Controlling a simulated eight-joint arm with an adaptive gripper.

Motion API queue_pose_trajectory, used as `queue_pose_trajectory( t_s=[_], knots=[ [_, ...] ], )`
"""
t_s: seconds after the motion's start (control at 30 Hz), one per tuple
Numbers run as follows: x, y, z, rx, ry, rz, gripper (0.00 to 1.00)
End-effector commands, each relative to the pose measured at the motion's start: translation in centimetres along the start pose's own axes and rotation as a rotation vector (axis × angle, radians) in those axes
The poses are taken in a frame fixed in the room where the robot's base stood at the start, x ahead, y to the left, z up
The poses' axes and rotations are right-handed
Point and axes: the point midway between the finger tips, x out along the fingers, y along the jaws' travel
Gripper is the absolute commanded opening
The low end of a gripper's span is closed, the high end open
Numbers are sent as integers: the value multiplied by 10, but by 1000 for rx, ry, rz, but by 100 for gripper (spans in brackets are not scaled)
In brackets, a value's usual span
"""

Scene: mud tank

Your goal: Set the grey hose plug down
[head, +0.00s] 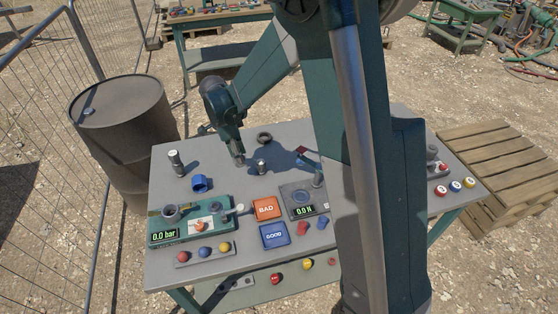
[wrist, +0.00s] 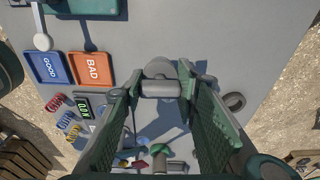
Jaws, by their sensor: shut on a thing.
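In the head view my gripper (head: 237,150) points down over the grey table, left of a short metallic fitting (head: 261,166). Only a small grey end of the plug shows below the fingers there. A rounded grey shape (wrist: 158,67) lies just beyond the plug in the wrist view. I cannot tell whether the plug touches the table.
The table (head: 225,265) carries an orange BAD tile (head: 266,208), a blue GOOD tile (head: 274,236), a teal gauge panel (head: 185,235), a blue cup-like part (head: 201,184) and a dark ring (head: 264,138). A dark barrel (head: 125,130) stands left.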

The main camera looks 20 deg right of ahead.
Motion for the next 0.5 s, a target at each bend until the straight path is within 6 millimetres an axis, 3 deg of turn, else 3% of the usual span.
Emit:
queue_pose_trajectory(
  t_s=[0.5],
  knots=[
    [18,-43,-131,27,0,5,18]
  ],
)
